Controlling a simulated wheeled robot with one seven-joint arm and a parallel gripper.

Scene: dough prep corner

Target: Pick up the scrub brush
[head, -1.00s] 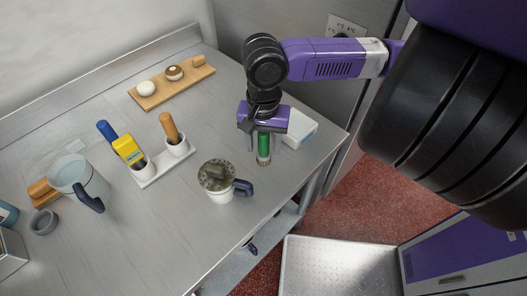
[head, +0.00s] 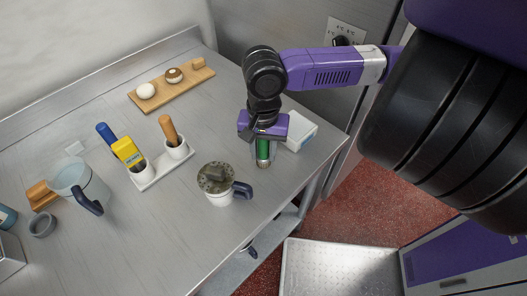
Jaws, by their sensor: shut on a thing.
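The scrub brush (head: 263,147) shows as a green handle with a tan, bristle-like lower end. It is upright near the right front part of the steel table. My gripper (head: 263,152) points down from above and is shut on the brush, with its fingers on either side of the green part. The top of the brush is hidden by my gripper's purple body. I cannot tell whether the lower end touches the table.
A white box (head: 302,131) stands close to the right of my gripper. A lidded cup with a dark handle (head: 217,187) stands to the left front. A white holder (head: 160,172) with tools, a wooden board (head: 170,90) and a clear jug (head: 82,184) are farther left.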

